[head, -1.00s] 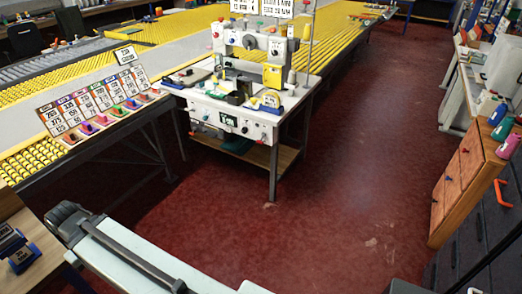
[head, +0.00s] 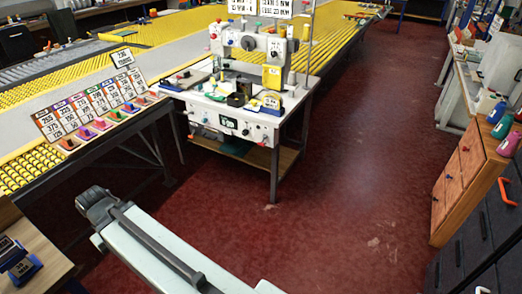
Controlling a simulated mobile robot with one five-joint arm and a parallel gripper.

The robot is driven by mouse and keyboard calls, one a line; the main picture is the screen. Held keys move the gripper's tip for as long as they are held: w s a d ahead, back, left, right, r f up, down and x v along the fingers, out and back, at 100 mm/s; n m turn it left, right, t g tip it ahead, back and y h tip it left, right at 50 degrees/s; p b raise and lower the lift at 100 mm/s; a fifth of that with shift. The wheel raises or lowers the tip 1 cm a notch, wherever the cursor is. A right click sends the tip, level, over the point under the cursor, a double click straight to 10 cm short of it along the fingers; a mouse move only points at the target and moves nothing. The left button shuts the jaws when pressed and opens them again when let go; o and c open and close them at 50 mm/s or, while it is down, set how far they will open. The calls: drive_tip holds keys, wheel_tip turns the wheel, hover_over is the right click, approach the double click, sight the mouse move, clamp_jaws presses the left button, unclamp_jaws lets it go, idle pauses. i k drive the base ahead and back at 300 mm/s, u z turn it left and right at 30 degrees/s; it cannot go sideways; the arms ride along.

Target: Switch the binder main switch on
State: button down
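The binder (head: 247,45), a white sewing-type machine with coloured knobs, stands on a white-topped table (head: 283,117) in the upper middle of the head view. The table's front panel (head: 232,123) carries a small dark green display, several knobs and small buttons. I cannot tell which of these is the main switch or its position. My pale arm reaches up from the bottom edge, and its dark end, my gripper (head: 94,201), is at lower left, well short of the binder. The fingers are too small and dark to tell open from shut.
A long yellow roller table (head: 30,168) with number cards and coloured trays runs left of the binder. An orange wooden drawer cabinet (head: 464,180) with bottles on top stands at right. A wooden bench (head: 35,250) is at lower left. Red floor (head: 345,180) is open between.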

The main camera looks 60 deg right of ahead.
sight(262, 145)
drive_tip(key=i, duration=0.95)
drive_tip(key=u, duration=0.05)
